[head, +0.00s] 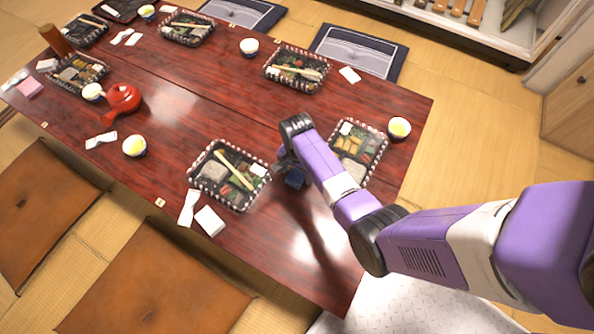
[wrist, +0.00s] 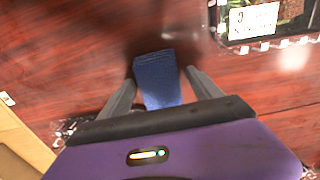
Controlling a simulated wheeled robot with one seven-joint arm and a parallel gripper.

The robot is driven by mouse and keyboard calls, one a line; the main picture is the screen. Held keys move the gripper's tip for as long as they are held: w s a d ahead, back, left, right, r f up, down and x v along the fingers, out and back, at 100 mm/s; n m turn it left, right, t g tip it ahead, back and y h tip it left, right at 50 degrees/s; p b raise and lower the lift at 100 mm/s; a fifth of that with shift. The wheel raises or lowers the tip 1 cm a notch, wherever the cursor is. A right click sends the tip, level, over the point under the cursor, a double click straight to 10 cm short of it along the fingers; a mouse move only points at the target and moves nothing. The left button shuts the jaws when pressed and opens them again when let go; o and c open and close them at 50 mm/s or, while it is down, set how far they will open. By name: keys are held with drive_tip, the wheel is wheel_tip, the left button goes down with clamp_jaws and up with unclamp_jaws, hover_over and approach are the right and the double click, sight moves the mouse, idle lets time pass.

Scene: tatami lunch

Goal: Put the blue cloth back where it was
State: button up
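The blue cloth (wrist: 158,80) is a small dark-blue folded piece. In the wrist view it lies between the two fingers of my gripper (wrist: 160,78), close against the left one; a thin gap seems to show at the right. In the head view, the blue cloth (head: 295,179) shows under my gripper (head: 286,168), over the dark red table (head: 310,235), between two bento trays. A dark shadow lies beside it. I cannot tell how high it is above the table.
A bento tray (head: 206,193) with chopsticks is left of my gripper, and another bento tray (head: 374,151) is right. A yellow-filled cup (head: 399,128), a white napkin (head: 209,221) and a red teapot (head: 121,98) stand on the table. The table's near right part is bare.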

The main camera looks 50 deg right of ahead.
wheel_tip(320, 180, up, 12)
drive_tip(key=p, duration=0.4)
drive_tip(key=n+t+h, duration=0.2)
drive_tip(key=n+t, duration=0.5)
drive_tip(key=n, duration=0.1)
approach(297, 173)
drive_tip(key=s+a+r, duration=0.1)
drive_tip(key=s+r, duration=0.4)
drive_tip(key=s, duration=0.2)
drive_tip(key=s+a+r+n+t, duration=0.2)
drive_tip(key=s+a+r, duration=0.2)
drive_tip(key=r, duration=0.5)
drive_tip(key=s+a+r+n+t+y, duration=0.1)
drive_tip(key=s+a+r+n+t, duration=0.2)
drive_tip(key=r, duration=0.6)
drive_tip(key=s+a+r+n+t+y, duration=0.1)
drive_tip(key=s+a+r+n+t, duration=0.1)
drive_tip(key=r, duration=0.8)
drive_tip(key=s+a+t, duration=0.1)
drive_tip(key=s+a, duration=0.1)
drive_tip(key=s, duration=0.1)
drive_tip(key=shift+a+n, duration=0.35)
drive_tip(key=shift+n, duration=0.05)
drive_tip(key=shift+r, duration=0.15)
